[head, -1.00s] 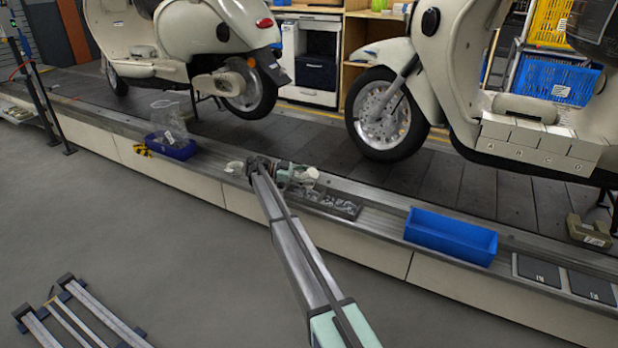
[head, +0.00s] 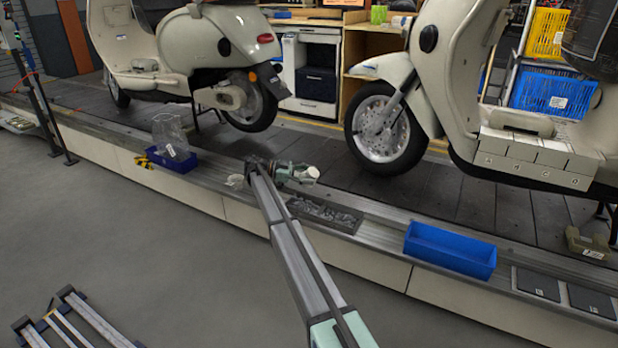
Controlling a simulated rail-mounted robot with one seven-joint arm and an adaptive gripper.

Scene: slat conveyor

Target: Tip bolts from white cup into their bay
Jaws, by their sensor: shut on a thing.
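My gripper (head: 297,173) is shut on the white cup (head: 312,173), which it holds raised above the back side of the bay. The cup looks tipped toward the right, but its inside is too small to read. The bay, a long dark grey tray (head: 352,227), is set in the ledge below and to the right of the gripper. Grey metal bolts (head: 325,212) lie spread along its floor. My forearm covers part of the bay's left end. A second small whitish cup-like thing (head: 236,181) stands on the ledge, left of my wrist.
An empty blue bin (head: 450,248) stands on the ledge to the right, with dark flat plates (head: 537,282) beyond. A blue bin (head: 172,162) with a clear bag is at the left. Cream scooters (head: 385,128) stand on the slat conveyor behind.

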